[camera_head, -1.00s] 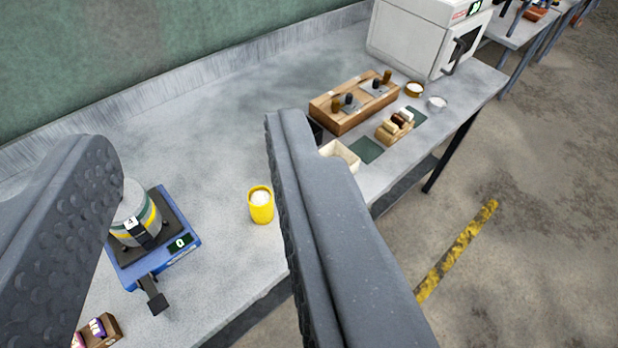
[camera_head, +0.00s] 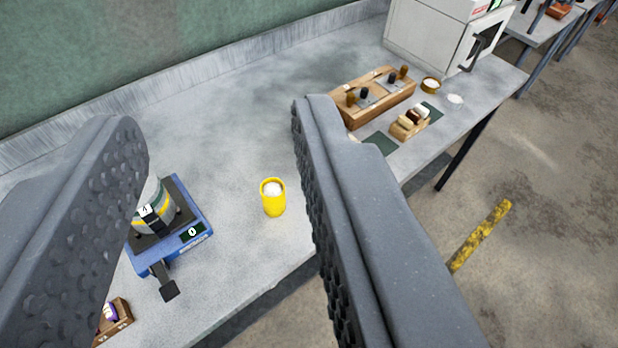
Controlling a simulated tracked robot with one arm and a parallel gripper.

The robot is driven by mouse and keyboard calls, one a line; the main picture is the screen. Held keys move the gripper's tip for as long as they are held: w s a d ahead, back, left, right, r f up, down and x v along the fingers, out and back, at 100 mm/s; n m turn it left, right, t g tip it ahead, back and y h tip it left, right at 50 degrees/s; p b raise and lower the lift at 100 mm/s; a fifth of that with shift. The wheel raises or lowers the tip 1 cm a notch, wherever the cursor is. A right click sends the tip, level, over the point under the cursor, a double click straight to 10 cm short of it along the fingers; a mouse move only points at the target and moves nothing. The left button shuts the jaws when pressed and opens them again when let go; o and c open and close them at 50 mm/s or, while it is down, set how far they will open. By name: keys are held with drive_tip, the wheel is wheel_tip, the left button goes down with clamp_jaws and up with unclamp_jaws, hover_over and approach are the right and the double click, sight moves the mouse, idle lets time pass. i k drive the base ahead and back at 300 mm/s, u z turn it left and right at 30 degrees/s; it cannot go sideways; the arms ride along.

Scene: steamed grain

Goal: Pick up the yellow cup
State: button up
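The yellow cup (camera_head: 273,203) stands upright on the grey bench (camera_head: 235,255), with white contents showing at its top. My gripper (camera_head: 215,120) is open and empty, its two dark textured fingers wide apart. In the picture the cup lies between the fingers, closer to the right one. It looks to be on the bench beyond the fingers, with nothing touching it. The left finger covers part of the pot on the blue scale.
A blue scale (camera_head: 196,240) bearing a striped pot (camera_head: 158,208) stands left of the cup. A wooden box (camera_head: 118,322) is at the lower left. A wooden rack (camera_head: 372,97), a small block holder (camera_head: 409,124) and a white oven (camera_head: 430,35) stand at the back right. Bench behind the cup is clear.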

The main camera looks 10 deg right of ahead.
sight(272, 191)
drive_tip(key=u, duration=1.6)
drive_tip(key=k, duration=1)
drive_tip(key=z, duration=1.25)
drive_tip(key=i, duration=1)
drive_tip(key=u, duration=0.05)
